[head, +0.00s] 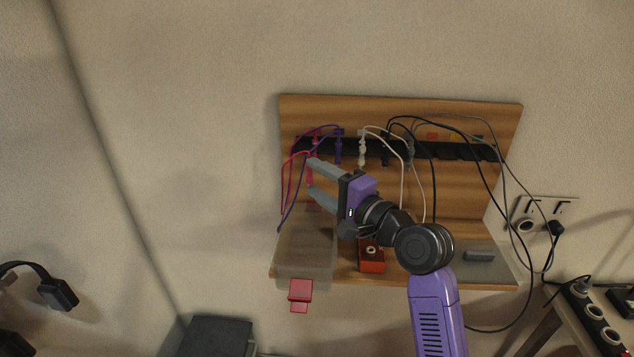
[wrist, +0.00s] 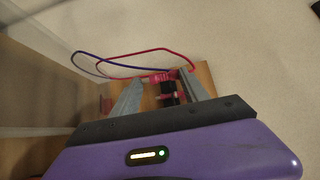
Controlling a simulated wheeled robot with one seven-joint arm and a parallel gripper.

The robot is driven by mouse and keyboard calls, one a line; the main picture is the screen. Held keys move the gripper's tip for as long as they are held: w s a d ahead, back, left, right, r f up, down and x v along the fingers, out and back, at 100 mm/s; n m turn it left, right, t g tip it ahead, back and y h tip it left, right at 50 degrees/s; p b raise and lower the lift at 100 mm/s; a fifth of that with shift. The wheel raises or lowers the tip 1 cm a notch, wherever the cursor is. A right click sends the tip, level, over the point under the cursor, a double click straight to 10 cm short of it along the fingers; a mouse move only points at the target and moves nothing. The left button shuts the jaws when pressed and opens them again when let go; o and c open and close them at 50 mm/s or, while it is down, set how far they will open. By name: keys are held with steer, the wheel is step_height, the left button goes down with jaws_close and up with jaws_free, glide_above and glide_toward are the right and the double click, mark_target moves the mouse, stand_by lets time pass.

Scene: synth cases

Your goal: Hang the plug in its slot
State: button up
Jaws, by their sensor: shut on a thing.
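My gripper (head: 312,177) is at the left end of a wooden board, just below its black slotted rail (head: 450,150). It is shut on a pink plug, which shows between the fingertips in the wrist view (wrist: 162,77). A red cable (head: 284,185) loops out to the left by it. The plug is close to the rail; I cannot tell whether it is seated in a slot. A purple plug (head: 338,148), a white plug (head: 362,150) and dark plugs hang along the rail to the right.
A translucent bin (head: 300,262) with a red tag stands below my gripper. A red box (head: 372,262) and a grey plate (head: 470,262) are on the board's shelf. Loose cables hang at the right, near a wall socket (head: 543,212).

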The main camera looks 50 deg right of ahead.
steer(key=shift+r, duration=0.1)
steer(key=shift+w+d, duration=0.75)
steer(key=shift+d, duration=0.25)
steer(key=shift+w+d, duration=0.75)
steer(key=shift+d, duration=0.25)
steer(key=shift+w+d, duration=0.9)
steer(key=shift+d, duration=0.2)
stand_by(1.2)
steer(key=shift+w+d, duration=0.2)
steer(key=shift+d, duration=0.1)
steer(key=shift+w+d, duration=0.1)
steer(key=shift+d, duration=0.05)
steer(key=shift+f, duration=0.2)
stand_by(0.5)
steer(key=o, duration=1.4)
